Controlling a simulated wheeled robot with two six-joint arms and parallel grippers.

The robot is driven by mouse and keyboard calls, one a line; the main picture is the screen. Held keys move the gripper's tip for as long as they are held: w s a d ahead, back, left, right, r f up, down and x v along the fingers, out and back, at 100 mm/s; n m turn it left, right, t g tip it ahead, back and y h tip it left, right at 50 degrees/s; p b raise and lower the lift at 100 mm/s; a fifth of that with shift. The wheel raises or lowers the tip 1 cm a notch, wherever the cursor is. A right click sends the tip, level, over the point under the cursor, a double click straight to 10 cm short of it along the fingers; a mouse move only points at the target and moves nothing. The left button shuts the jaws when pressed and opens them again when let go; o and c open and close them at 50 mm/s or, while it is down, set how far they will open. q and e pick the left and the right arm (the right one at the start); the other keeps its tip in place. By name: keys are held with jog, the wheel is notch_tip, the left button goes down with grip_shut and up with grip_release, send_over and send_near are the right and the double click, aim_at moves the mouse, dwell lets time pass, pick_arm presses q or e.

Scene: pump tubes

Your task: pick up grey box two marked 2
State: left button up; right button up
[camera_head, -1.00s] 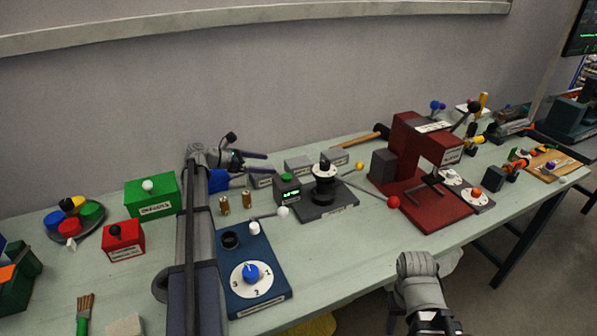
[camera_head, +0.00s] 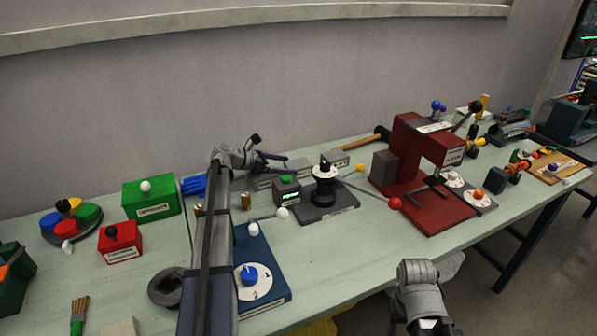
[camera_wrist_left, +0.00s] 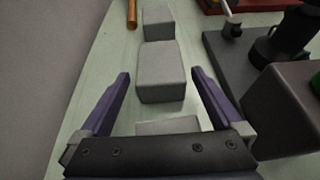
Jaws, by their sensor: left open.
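Three grey boxes stand in a row along the back of the bench. In the head view the left one (camera_head: 263,182) is partly behind my left gripper, then come the middle one (camera_head: 299,167) and the right one (camera_head: 339,158). I cannot read a 2 on any of them. In the wrist view the middle box (camera_wrist_left: 162,76) lies between my open left fingertips (camera_wrist_left: 160,75), and the near box (camera_wrist_left: 168,126) is partly hidden by the gripper body. The far box (camera_wrist_left: 158,24) is ahead. My left gripper (camera_head: 281,163) is empty above the row; its exact height is unclear.
A dark box with a green button (camera_head: 287,190) and a black round fixture (camera_head: 324,185) stand just in front of the row. A hammer (camera_head: 368,138) lies behind to the right. The red press (camera_head: 425,180) is further right. The wall is close behind.

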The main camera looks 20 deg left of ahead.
pick_arm(q)
jog(key=shift+r, duration=0.1)
jog(key=shift+c, duration=0.4)
jog(key=c, duration=1.3)
jog(key=shift+o, duration=0.2)
notch_tip(320, 180, up, 10)
jog(key=p, duration=1)
jog(key=shift+r, duration=0.1)
